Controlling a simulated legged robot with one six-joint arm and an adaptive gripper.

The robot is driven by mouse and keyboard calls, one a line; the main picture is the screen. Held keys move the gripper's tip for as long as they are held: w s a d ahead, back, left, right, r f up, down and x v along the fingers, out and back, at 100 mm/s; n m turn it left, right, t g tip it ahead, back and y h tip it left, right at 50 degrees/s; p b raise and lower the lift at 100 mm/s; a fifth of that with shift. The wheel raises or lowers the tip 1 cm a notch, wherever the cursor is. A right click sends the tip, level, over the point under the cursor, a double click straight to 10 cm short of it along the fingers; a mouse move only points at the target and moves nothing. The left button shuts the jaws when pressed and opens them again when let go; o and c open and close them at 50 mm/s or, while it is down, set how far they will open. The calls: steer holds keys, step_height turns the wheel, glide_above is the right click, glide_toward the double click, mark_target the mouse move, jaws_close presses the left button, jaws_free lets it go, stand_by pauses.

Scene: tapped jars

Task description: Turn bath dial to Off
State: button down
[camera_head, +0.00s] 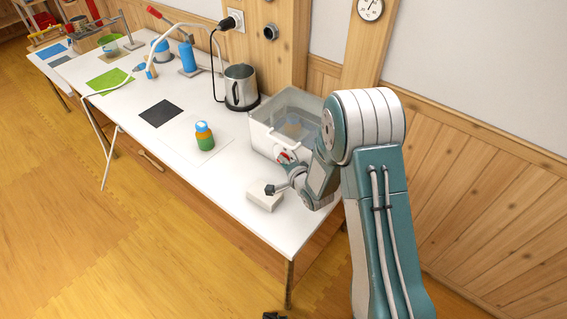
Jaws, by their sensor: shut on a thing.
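The bath is a clear-walled tub (258,130) with a pale front, standing near the right end of the white table. Its bath dial (283,155) is a small round white face with red on it, on the front wall. My arm comes down from the right and bends in front of the bath. My gripper (286,165) is at the dial and shut on it. The fingers are small here and partly hidden by my wrist. The dial's pointer and marks are too small to read.
A small white box (262,202) sits on the table (225,185) in front of the bath. A dark mat (160,113) lies farther left. The table's front edge is clear.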

steer(key=shift+n+g+h, duration=0.4)
steer(key=shift+g+h, duration=0.5)
steer(key=shift+g, duration=0.2)
steer(key=c, duration=0.7)
jaws_free()
steer(key=shift+w, duration=0.1)
steer(key=shift+s+d+r, duration=0.15)
steer(key=shift+s+r, duration=0.2)
steer(key=shift+r, duration=0.05)
steer(key=v, duration=1)
steer(key=shift+s+d+r, duration=0.1)
steer(key=shift+s+r, duration=0.1)
steer(key=shift+s, duration=0.15)
